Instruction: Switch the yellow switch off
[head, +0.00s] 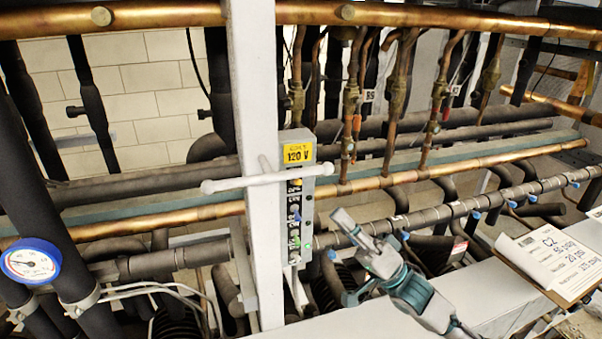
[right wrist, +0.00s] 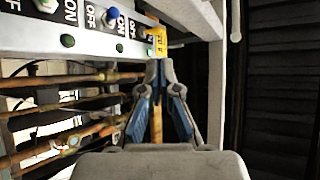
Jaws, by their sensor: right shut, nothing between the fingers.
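The switch box (head: 307,205) is a narrow grey box fixed to the white post in the head view, with a yellow "120 V" label on top. The yellow switch (head: 297,182) is the upper one, just under the label. A blue switch (head: 296,216) and a green switch (head: 295,242) sit below it. My right gripper (head: 348,224) is shut and empty, to the right of the box and lower than the yellow switch. In the right wrist view its closed fingertips (right wrist: 158,68) point toward a yellow patch (right wrist: 160,41); I cannot tell whether that is label or switch. The left gripper is out of view.
A white post (head: 256,110) stands left of the box, with a white bar (head: 235,184) across it. Copper and black insulated pipes run behind. A blue-rimmed gauge (head: 31,262) is at the left. A clipboard (head: 552,260) lies at the right.

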